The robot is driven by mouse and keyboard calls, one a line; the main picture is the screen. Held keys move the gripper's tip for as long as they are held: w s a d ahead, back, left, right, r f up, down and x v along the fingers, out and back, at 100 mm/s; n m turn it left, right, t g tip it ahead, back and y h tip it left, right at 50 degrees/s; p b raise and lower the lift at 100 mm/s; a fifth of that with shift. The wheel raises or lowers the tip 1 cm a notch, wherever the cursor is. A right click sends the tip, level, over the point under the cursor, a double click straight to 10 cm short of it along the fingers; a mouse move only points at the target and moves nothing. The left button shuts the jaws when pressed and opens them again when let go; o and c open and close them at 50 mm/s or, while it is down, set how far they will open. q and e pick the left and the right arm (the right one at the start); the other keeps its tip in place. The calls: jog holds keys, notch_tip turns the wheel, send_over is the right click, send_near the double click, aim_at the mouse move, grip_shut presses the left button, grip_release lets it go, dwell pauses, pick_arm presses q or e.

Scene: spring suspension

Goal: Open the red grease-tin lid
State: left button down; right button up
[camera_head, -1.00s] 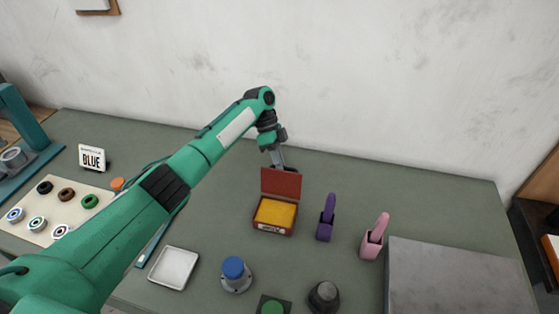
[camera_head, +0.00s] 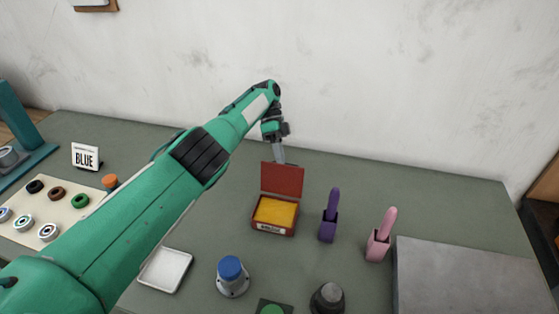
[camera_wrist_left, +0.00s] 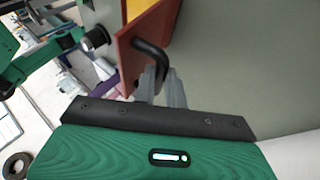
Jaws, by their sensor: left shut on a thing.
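The red grease tin (camera_head: 272,229) stands on the bench, with yellow grease (camera_head: 275,211) showing inside. Its red lid (camera_head: 282,179) stands up at the back edge, open. My left gripper (camera_head: 278,158) is behind the lid, its fingertips partly hidden by it. In the left wrist view the gripper's fingers (camera_wrist_left: 164,88) are shut at the black bent handle (camera_wrist_left: 151,58) on the lid's outer face (camera_wrist_left: 134,36). My right gripper is not in view.
A purple holder (camera_head: 328,228) and a pink holder (camera_head: 378,246) stand right of the tin. A blue-topped part (camera_head: 231,276), a dark knob (camera_head: 327,298) and a white tray (camera_head: 166,270) are in front. A grey plate (camera_head: 470,275) lies at right.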

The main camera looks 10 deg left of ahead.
pick_arm(q)
jog(key=shift+f, duration=0.45)
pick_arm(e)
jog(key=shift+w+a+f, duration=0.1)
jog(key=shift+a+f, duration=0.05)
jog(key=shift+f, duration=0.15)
pick_arm(q)
jog(key=c, duration=1.5)
grip_release()
jog(key=shift+w+f, duration=0.1)
jog(key=shift+c, duration=0.2)
jog(key=shift+o, duration=0.4)
jog(key=shift+w+f, duration=0.15)
jog(key=shift+w, duration=0.15)
jog(key=shift+r, duration=0.25)
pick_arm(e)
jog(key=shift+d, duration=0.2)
pick_arm(q)
jog(key=shift+r, duration=0.1)
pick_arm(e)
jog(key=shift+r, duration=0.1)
